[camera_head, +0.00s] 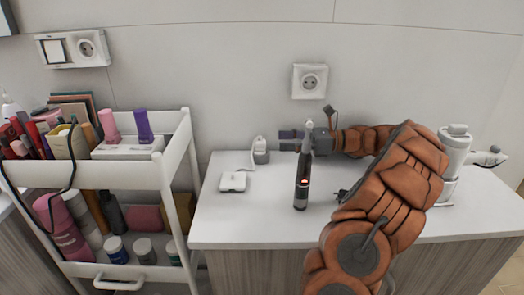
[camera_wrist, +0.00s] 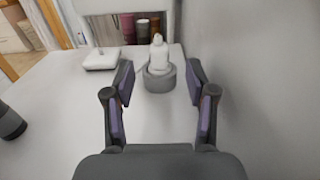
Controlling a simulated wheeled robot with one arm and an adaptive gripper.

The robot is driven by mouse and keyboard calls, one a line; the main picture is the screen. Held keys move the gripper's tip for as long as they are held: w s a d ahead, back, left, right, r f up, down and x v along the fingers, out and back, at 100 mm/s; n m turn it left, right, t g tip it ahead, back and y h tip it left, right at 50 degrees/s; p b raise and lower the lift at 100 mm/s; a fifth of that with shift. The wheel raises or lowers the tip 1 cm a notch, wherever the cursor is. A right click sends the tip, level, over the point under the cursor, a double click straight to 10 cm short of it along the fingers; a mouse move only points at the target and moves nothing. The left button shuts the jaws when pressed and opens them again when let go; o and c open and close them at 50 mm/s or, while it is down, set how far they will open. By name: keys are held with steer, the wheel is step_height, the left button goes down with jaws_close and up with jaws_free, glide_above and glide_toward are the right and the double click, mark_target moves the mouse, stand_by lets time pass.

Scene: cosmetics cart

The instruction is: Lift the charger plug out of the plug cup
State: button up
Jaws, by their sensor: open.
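The charger plug (camera_head: 259,143) is white and stands upright in the grey plug cup (camera_head: 261,157) on the white counter near the wall. In the wrist view the plug (camera_wrist: 157,54) rises from the round cup (camera_wrist: 160,80) straight ahead of my gripper. My gripper (camera_head: 284,141) is just right of the cup and points left toward it. In the wrist view my gripper (camera_wrist: 161,76) is open, with its purple-padded fingers apart and nothing held. The cup lies ahead between the fingertips' lines. I cannot tell whether a finger touches it.
A dark upright appliance (camera_head: 303,182) stands in front of my gripper. A flat white box (camera_head: 233,181) lies left of it. The wall is close behind the cup. A white cart (camera_head: 155,175) with cosmetics stands left. The counter between is clear.

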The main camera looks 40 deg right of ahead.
mark_target(260, 140)
steer(key=shift+x, duration=3.85)
steer(key=shift+s, duration=0.1)
steer(key=shift+c, duration=0.3)
jaws_close()
